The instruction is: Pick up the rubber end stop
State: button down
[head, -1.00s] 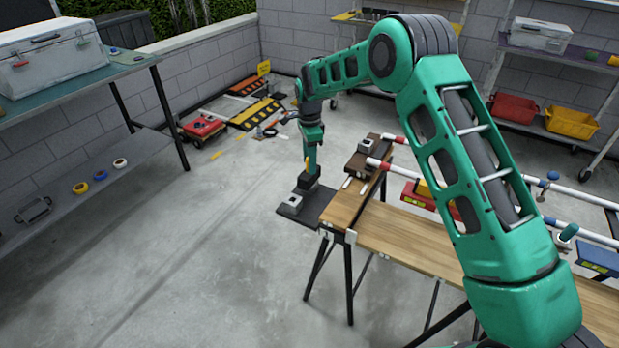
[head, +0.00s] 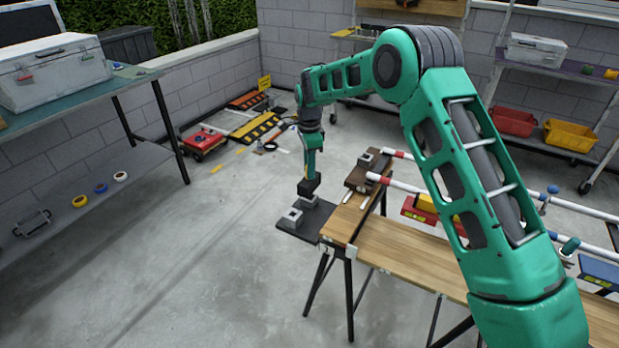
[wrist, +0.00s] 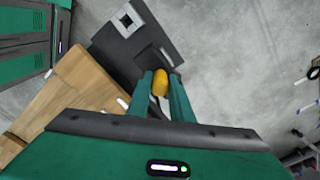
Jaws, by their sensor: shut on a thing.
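My gripper (head: 311,165) points down over the dark plate (head: 292,235) at the left end of the workbench. Its fingers are shut on the rubber end stop (head: 309,187), a black block just above the plate in the head view. In the wrist view a yellow-orange part (wrist: 160,83) shows between the two green fingers; I take it as the top of the end stop. A grey block with a square opening (head: 292,216) stands on the plate beside the end stop. It also shows in the wrist view (wrist: 127,20). The underside of the end stop is hidden.
The wooden workbench (head: 400,258) lies right of the plate. A brown block (head: 362,177) and red-and-white bars (head: 396,154) are close to the arm's right. Open concrete floor (head: 190,270) lies left. A shelf table (head: 90,195) stands far left.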

jog(key=s+a+r, duration=0.8)
notch_tip(320, 180, up, 8)
jog(key=shift+a+f, duration=0.25)
dwell(0.9)
